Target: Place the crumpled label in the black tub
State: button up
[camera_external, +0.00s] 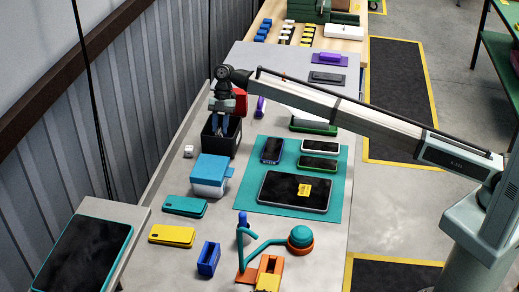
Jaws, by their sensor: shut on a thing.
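The black tub (233,145) stands open on the left part of the grey table. My gripper (219,130) points down with its blue fingers at the tub's mouth. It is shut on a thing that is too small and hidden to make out. I cannot clearly identify the crumpled label. A small whitish lump (188,151) lies on the table just left of the tub, and I cannot tell what it is.
A blue-and-white box (210,174) stands just in front of the tub. A teal mat (330,208) with several devices lies to the right; a yellow tag (304,190) is on the tablet (280,188). Teal (184,206) and yellow (172,236) cases lie nearer the camera.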

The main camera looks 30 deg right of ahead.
jog(key=shift+f, duration=3.5)
jog(key=shift+f, duration=0.3)
